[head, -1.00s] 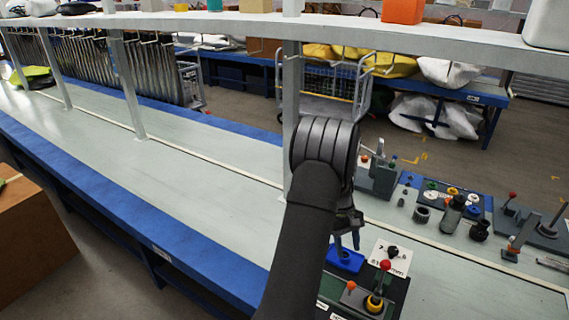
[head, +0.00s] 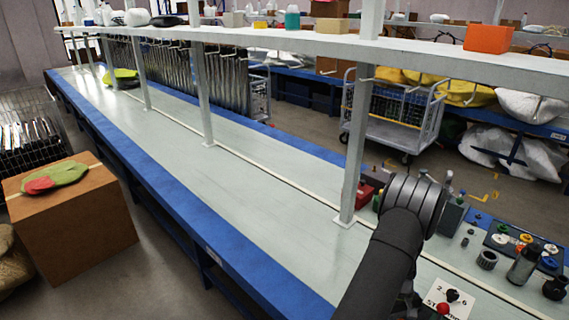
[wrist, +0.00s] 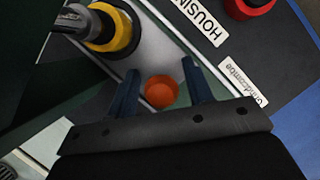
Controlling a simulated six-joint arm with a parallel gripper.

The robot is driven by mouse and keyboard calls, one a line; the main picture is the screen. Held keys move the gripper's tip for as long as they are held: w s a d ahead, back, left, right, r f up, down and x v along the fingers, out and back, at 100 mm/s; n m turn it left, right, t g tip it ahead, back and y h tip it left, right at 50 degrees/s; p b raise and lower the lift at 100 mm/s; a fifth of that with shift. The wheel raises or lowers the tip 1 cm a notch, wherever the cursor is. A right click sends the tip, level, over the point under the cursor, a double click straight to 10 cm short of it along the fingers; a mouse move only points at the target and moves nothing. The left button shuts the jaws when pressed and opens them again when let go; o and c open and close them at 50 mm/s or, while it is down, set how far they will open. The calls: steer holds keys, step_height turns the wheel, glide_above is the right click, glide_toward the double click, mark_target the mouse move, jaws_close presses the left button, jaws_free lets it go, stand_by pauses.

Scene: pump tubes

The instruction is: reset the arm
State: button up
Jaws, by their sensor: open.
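My gripper (wrist: 160,82) is open, with its two dark blue fingers spread apart in the wrist view. An orange round piece (wrist: 162,91) shows in the gap between the fingers, over a grey plate; I cannot tell its distance from them, and no finger is seen closed on it. In the head view my dark arm comes up from the lower edge right of centre, and the gripper itself is hidden behind it.
A yellow collar with a grey-topped part (wrist: 112,30) stands beside the left finger. A white label reading "HOUSING" (wrist: 200,20) lies ahead. A dial card (head: 452,298) and several pump parts (head: 522,265) stand right of my arm. A shelf post (head: 357,150) rises just left.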

steer(key=shift+w+a, duration=0.15)
steer(key=shift+r, duration=0.1)
steer(key=shift+d+r, duration=0.2)
steer(key=shift+r, duration=0.05)
steer(key=v, duration=1.7)
steer(key=x, duration=1.7)
steer(key=shift+f, duration=0.3)
steer(key=w+a, duration=0.9)
steer(key=shift+a, duration=0.25)
steer(key=v, duration=1.7)
steer(key=shift+w+a+f+t, duration=0.15)
steer(key=shift+a+f+t, duration=0.55)
steer(key=shift+a+f, duration=0.35)
steer(key=shift+w+a+f+t, duration=0.2)
steer(key=shift+a+f+t, duration=0.6)
steer(key=shift+f, duration=0.35)
